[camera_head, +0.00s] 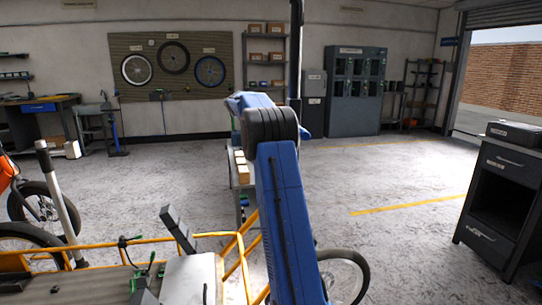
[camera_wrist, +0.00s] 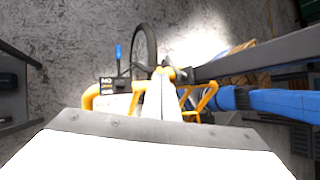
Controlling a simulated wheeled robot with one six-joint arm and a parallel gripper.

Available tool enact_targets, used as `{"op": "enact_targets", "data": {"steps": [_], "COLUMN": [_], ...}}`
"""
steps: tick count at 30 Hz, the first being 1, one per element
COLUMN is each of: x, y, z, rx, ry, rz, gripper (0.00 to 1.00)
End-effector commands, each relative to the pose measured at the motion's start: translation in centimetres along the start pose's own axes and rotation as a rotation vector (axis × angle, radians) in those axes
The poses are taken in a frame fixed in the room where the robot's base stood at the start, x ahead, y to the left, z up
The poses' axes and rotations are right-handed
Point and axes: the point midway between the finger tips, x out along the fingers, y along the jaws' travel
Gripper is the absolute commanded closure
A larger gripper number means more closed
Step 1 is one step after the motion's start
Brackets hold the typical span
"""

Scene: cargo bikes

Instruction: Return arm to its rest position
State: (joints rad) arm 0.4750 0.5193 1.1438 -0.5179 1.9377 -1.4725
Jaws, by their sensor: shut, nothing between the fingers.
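My blue arm (camera_head: 285,220) rises from the bottom of the head view to a dark joint, with a blue link (camera_head: 250,101) bent over to the left at its top. My gripper is not clearly visible in either view, so its fingers cannot be made out. The wrist view looks down over a yellow frame (camera_wrist: 198,98), a dark wheel (camera_wrist: 145,45) and the floor. My blue arm link (camera_wrist: 285,103) also crosses the right of the wrist view.
A yellow-framed cargo bike (camera_head: 150,240) stands close below, its wheel (camera_head: 345,275) right of my arm. An orange bike (camera_head: 8,175) is at left. A dark drawer cabinet (camera_head: 500,195) stands at right. Open floor (camera_head: 400,170) lies between. A wide pale panel (camera_wrist: 150,160) fills the wrist view's bottom.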

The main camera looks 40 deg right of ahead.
Motion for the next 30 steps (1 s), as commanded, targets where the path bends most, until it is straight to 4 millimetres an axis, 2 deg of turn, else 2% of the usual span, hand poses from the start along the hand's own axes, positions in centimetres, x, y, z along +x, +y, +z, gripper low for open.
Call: {"op": "enact_targets", "data": {"steps": [20,25,30], "x": [-0.3,-1.1,-2.1], "y": [-0.1,-2.2,-6.6], "z": [-0.1,-0.8,-2.5], "rx": [0.001,0.03,0.099], "ry": [0.001,0.015,0.058], "rz": [0.003,0.044,0.124], "gripper": [1.0,1.0,1.0]}}
